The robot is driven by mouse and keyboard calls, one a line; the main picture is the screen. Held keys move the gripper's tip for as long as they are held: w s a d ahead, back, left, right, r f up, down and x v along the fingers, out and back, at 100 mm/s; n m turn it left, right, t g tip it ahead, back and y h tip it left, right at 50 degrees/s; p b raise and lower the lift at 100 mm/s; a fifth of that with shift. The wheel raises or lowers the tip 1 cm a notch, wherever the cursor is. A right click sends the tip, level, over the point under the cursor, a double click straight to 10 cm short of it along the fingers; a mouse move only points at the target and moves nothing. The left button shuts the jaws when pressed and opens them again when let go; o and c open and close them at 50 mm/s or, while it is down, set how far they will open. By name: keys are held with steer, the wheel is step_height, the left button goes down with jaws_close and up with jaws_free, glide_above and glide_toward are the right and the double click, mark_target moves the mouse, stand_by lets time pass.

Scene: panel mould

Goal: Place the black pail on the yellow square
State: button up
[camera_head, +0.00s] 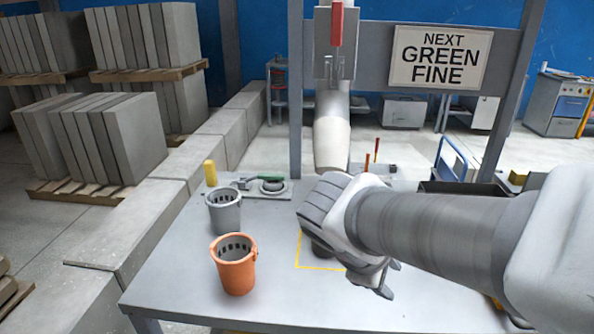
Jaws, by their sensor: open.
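The yellow square (299,250) is an outline on the grey table; its left side and part of its front edge show. A dark rounded thing (320,246), perhaps the black pail, shows just below my gripper and appears inside the outline. My gripper and arm hide most of it, so I cannot tell its shape. My gripper (388,280) is over the right part of the square, with its fingers open. I cannot tell whether it touches the dark thing.
An orange pail (236,272) stands at the table's front left, with a grey pail (224,215) behind it. A yellow cylinder (210,173) and a green-handled fixture (270,186) are farther back. A post and sign (438,57) rise behind. The front middle of the table is clear.

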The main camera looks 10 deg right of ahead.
steer(key=s+a+r+m+t+y, duration=0.2)
steer(key=s+a+r+m+y, duration=0.1)
steer(key=m, duration=0.7)
steer(key=shift+s+a+m+y, duration=0.4)
steer(key=shift+s+a+y, duration=0.2)
steer(key=shift+s+y, duration=0.8)
steer(key=shift+w, duration=0.1)
step_height(320, 180, up, 8)
steer(key=p, duration=0.8)
steer(key=shift+r, duration=0.15)
